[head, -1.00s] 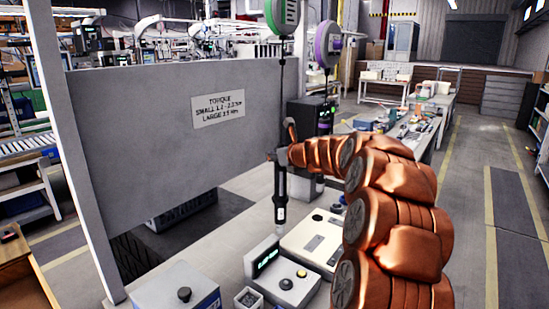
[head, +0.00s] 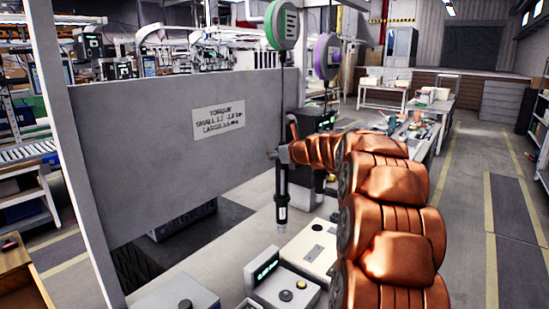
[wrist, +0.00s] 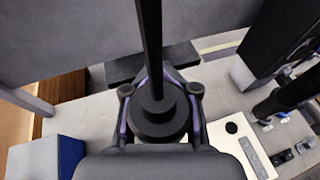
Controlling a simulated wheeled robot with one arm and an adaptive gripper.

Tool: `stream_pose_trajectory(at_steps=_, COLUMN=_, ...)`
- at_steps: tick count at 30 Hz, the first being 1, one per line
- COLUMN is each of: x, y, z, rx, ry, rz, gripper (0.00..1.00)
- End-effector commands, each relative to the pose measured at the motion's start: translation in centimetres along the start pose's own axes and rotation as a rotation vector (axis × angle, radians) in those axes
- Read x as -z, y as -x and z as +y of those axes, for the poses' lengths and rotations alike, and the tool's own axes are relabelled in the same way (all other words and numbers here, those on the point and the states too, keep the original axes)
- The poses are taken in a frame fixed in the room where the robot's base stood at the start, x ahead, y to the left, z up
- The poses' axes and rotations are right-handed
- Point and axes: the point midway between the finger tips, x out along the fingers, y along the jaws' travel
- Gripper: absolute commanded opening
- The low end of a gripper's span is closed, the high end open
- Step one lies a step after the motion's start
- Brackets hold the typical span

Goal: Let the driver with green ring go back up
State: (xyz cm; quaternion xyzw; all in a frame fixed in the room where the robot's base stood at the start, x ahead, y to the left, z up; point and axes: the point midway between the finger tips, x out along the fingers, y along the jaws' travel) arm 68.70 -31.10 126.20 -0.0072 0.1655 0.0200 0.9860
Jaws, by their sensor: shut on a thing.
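The driver (head: 282,208) hangs upright on a cord below a balancer reel with a green ring (head: 281,25). Its lower tip is above the bench, beside a small console with a green display. My gripper (head: 279,155) is shut on the driver near its upper end. In the wrist view the driver's round dark top (wrist: 156,115) sits between the two fingers, with the cord rising from it. A second reel with a purple ring (head: 327,56) hangs behind to the right. Another dark driver shows at the right of the wrist view (wrist: 285,95).
The grey panel with a torque label (head: 219,119) stands behind the bench at left. The display console (head: 282,282) and a pale box with a button (head: 312,247) stand on the bench below the driver. A grey-white box (head: 178,296) is at front left.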

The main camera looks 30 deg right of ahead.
Motion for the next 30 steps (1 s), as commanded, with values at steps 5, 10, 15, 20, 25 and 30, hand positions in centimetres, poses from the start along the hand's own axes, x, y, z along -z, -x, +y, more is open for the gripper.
stream_pose_trajectory(at_steps=5, x=0.06, y=-0.02, z=0.0, rx=0.0, ry=-0.001, rz=0.001, gripper=0.0)
stream_pose_trajectory(at_steps=10, x=0.07, y=-0.02, z=0.0, rx=0.0, ry=-0.001, rz=0.001, gripper=0.33)
stream_pose_trajectory(at_steps=15, x=0.05, y=-0.02, z=0.0, rx=0.0, ry=-0.001, rz=0.0, gripper=0.51)
stream_pose_trajectory(at_steps=20, x=0.05, y=-0.02, z=0.0, rx=0.0, ry=-0.001, rz=0.0, gripper=0.58)
stream_pose_trajectory(at_steps=25, x=0.09, y=-0.03, z=0.0, rx=0.0, ry=-0.001, rz=0.001, gripper=0.65)
stream_pose_trajectory(at_steps=30, x=0.07, y=-0.02, z=0.0, rx=0.0, ry=-0.001, rz=0.001, gripper=0.83)
